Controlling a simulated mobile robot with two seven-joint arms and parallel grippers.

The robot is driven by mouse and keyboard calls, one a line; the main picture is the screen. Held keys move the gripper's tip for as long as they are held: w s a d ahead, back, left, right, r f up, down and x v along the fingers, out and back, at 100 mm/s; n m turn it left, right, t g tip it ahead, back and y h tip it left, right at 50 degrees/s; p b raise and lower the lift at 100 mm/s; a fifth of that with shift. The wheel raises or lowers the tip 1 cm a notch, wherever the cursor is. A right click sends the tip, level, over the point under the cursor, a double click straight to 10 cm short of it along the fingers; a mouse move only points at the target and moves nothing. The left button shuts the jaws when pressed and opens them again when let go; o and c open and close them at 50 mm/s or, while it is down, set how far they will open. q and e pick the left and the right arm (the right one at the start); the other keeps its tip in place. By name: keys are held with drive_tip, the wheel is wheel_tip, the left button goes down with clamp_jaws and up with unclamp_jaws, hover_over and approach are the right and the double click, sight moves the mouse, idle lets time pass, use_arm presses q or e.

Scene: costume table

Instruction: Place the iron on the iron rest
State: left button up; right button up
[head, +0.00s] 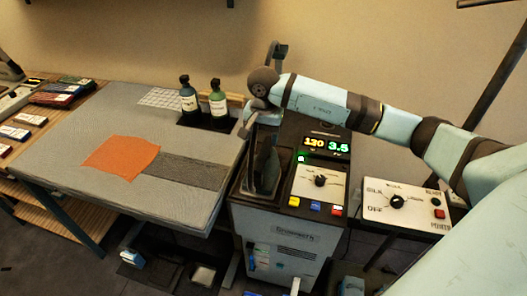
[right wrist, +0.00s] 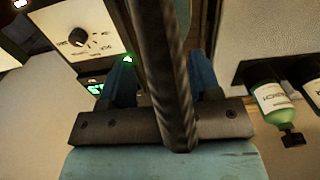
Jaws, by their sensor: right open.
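The dark iron (head: 266,168) is at the left part of the steam station's top, tilted up, within the dark frame of the iron rest (head: 245,186). I cannot tell exactly how it bears on the rest. My right gripper (head: 262,122) is at the top of the iron, reaching in from the right. In the right wrist view, its two blue fingers (right wrist: 162,75) are open on either side of a dark ribbed bar, which looks like the iron's handle (right wrist: 160,40). Gaps show between bar and fingers. My left gripper is not in view.
The steam station (head: 280,240) has a lit display and knob. A second control box (head: 405,207) stands right of it. The table's front is clear.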

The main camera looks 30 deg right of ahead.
wheel_tip(320, 180, up, 2)
drive_tip(key=s+a+f+m+t+y, duration=0.25)
drive_tip(key=s+a+m+y, duration=0.35)
drive_tip(key=a+m+y, duration=0.6)
drive_tip(key=s+a+f+m+t+y, duration=0.1)
drive_tip(key=s+a+m+t+y, duration=0.2)
drive_tip(key=s+a+m+y, duration=0.7)
drive_tip(key=s+d+f+n+t+h, duration=0.1)
drive_tip(key=s+d+f+n+h, duration=0.1)
drive_tip(key=f+n+h, duration=0.4)
drive_tip(key=s+d+f+n+t+h, duration=0.2)
drive_tip(key=s+f+n+h, duration=0.2)
drive_tip(key=n, duration=1.3)
drive_tip(key=s+d+f+n+t+h, duration=0.2)
drive_tip(key=s+f+n+h, duration=0.1)
drive_tip(key=f+n+h, duration=0.5)
wheel_tip(320, 180, down, 4)
drive_tip(key=n, duration=0.4)
drive_tip(key=shift+s+d+r+h, duration=0.15)
drive_tip(key=shift+s+d+h, duration=0.05)
drive_tip(key=shift+d+h, duration=0.1)
